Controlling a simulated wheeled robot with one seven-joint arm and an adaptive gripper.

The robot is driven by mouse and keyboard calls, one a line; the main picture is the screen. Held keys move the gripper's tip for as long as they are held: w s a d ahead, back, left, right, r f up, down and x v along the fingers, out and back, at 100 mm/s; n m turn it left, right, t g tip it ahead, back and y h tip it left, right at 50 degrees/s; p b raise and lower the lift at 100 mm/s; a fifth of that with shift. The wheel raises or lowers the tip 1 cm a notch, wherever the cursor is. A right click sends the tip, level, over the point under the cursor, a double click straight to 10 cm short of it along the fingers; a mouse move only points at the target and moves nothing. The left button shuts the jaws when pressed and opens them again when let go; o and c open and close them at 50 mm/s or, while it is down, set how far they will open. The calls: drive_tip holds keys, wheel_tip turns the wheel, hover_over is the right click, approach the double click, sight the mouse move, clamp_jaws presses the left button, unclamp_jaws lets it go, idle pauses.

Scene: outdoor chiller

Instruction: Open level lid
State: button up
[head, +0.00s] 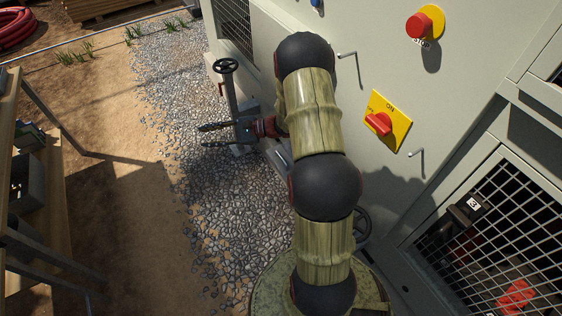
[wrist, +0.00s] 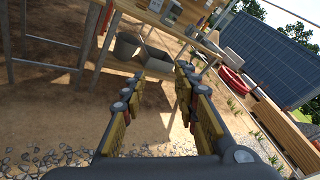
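I cannot pick out a level lid in either view. My arm hides part of the chiller's pale front. My gripper (head: 207,135) is beyond the arm, low beside the chiller and above the gravel, pointing left in the head view. In the wrist view my gripper (wrist: 159,74) has its two fingers spread wide, with nothing between them. It faces away from the chiller, towards a wooden workbench (wrist: 60,45).
The chiller's front (head: 385,75) carries a red stop button (head: 419,26), a red switch on a yellow plate (head: 379,123) and a mesh panel (head: 490,230). A black handwheel (head: 226,65) stands near my gripper. Gravel (head: 160,95) and bare dirt lie left.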

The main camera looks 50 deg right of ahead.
drive_tip(key=d+f+m+t+h+b, duration=0.1)
drive_tip(key=d+f+m+t+h, duration=0.25)
drive_tip(key=d+f, duration=0.5)
drive_tip(key=m+t+h+b, duration=0.2)
drive_tip(key=m+h+b, duration=0.3)
drive_tip(key=m+h, duration=0.85)
approach(277, 152)
drive_tip(key=shift+f+b+x, duration=0.15)
drive_tip(key=shift+b+x, duration=0.4)
drive_tip(key=shift+x, duration=1.1)
drive_tip(key=shift+f+b+x, duration=0.2)
drive_tip(key=shift+b+x, duration=0.35)
drive_tip(key=shift+x, duration=1.05)
drive_tip(key=shift+d, duration=0.15)
drive_tip(key=shift+s, duration=0.1)
drive_tip(key=shift+c, duration=1.2)
clamp_jaws()
